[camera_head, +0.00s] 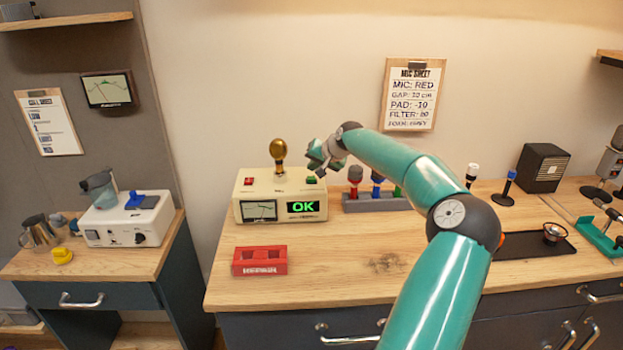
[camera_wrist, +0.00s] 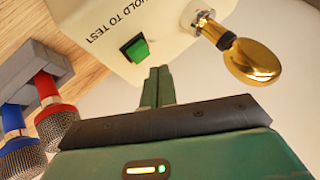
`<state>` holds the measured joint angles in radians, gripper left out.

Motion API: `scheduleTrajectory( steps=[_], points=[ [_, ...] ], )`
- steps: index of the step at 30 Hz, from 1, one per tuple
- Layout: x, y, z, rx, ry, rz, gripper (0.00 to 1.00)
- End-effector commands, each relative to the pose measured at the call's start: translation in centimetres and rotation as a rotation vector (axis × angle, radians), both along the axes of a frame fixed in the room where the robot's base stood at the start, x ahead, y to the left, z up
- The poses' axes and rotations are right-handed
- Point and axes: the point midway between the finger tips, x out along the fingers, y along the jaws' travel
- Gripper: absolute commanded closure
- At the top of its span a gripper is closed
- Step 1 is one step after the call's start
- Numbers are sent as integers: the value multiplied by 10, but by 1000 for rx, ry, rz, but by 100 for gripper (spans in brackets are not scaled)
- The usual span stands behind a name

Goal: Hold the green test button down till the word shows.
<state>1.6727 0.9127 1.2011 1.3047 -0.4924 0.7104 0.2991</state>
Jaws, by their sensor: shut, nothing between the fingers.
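The cream tester box (camera_head: 246,188) stands on the wooden counter, with a level meter (camera_head: 260,210) and a dark display (camera_head: 304,207) on its front. The display shows "OK" in bright green. The green test button (camera_head: 311,180) is on the box's top; in the wrist view, the button (camera_wrist: 136,49) sits beside the words "HOLD TO TEST". My gripper (camera_head: 317,163) is over the box's right end, close above the button. Its fingers (camera_wrist: 158,74) are shut and empty. Their tips appear apart from the button in the wrist view.
A gold bulb-shaped microphone (camera_head: 279,150) stands up from the box, near my fingers. A grey rack (camera_head: 370,203) of colored microphones is just right. A red holder (camera_head: 260,261) lies in front. The counter's front middle is clear.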

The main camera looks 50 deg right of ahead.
Motion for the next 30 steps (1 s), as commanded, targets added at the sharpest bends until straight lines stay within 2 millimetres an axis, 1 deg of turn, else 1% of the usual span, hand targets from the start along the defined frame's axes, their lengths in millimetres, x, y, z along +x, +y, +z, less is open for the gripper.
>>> scheduleTrajectory(
  steps=[3,13,30],
  points=[
    [0,0,12,-3,-1,-1,100],
    [0,0,40,-2,0,1,100],
    [0,0,42,-1,0,0,100]
  ],
)
